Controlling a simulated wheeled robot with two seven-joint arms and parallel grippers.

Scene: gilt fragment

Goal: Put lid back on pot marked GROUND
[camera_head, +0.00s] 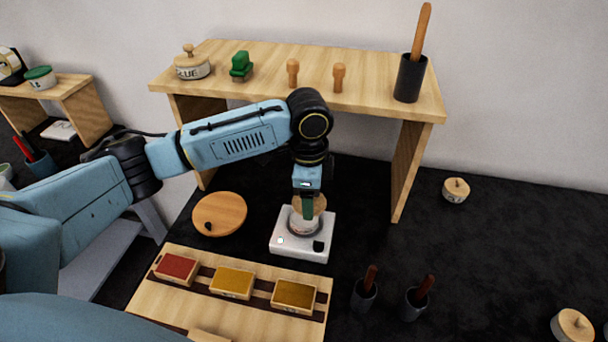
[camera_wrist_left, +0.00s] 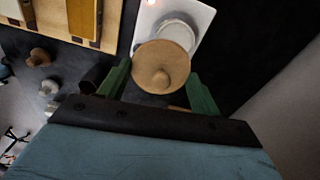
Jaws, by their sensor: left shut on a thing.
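My left gripper (camera_head: 306,208), with green fingers, points down over a white warmer plate (camera_head: 283,247) and is shut on a round wooden lid (camera_head: 318,203). In the left wrist view the knobbed lid (camera_wrist_left: 160,62) shows between the green fingers (camera_wrist_left: 161,88). A white round pot (camera_head: 302,224) stands on the plate under the lid; its rim (camera_wrist_left: 180,24) shows past the lid's edge in the wrist view. I cannot tell whether lid and pot touch. No GROUND marking is readable. My right gripper is not in view.
A wooden shelf (camera_head: 300,56) behind holds a lidded pot (camera_head: 192,68) reading "LUE", a green-handled tool (camera_head: 241,66), and a dark holder (camera_head: 409,79). A round board (camera_head: 220,213) lies left. A tray (camera_head: 165,309) with colour blocks and two dark cups (camera_head: 363,296) (camera_head: 411,305) are in front.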

